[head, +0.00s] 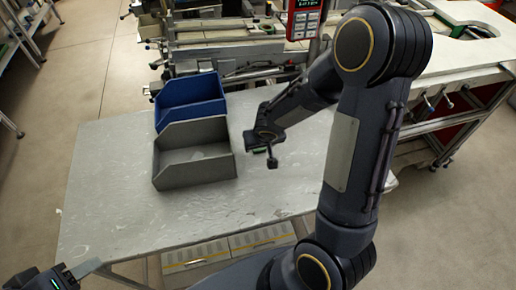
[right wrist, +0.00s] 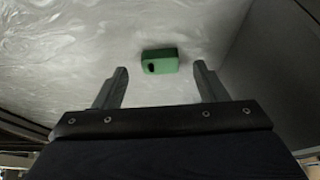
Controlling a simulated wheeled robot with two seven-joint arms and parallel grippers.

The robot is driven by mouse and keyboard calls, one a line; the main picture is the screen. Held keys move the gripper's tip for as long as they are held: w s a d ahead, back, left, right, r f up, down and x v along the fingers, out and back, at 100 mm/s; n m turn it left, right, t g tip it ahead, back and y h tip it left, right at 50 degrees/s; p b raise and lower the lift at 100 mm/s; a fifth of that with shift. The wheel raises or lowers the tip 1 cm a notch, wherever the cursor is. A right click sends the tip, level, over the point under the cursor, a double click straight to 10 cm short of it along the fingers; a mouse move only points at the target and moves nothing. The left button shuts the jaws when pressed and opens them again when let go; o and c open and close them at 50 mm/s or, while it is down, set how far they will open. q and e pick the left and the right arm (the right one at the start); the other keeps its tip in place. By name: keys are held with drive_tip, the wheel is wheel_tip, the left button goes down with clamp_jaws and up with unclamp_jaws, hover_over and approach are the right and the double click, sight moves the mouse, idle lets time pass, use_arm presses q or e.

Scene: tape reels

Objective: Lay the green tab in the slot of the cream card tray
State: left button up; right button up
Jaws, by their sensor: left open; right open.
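The green tab (right wrist: 160,61) lies on the grey tabletop in the right wrist view, a small block with a dark spot near its left end. My right gripper (right wrist: 162,75) is open, its fingers apart on either side, with the tab just ahead between the fingertip lines and not gripped. In the head view a sliver of green (head: 259,150) shows by my right gripper (head: 266,155), which mostly hides it. My left gripper (head: 76,271) is open and empty at the bottom left corner, off the table's near edge. I cannot make out the cream card tray with certainty.
A grey bin (head: 192,178) stands left of my right gripper, with a blue bin (head: 190,88) behind it. The table (head: 110,215) is clear at left and front. Pale striped boxes (head: 195,257) sit below its front edge. Machinery stands behind.

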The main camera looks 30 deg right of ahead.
drive_tip(key=shift+x, duration=1.05)
drive_tip(key=shift+r, duration=0.1)
drive_tip(key=shift+c, duration=0.2)
drive_tip(key=c, duration=1.1)
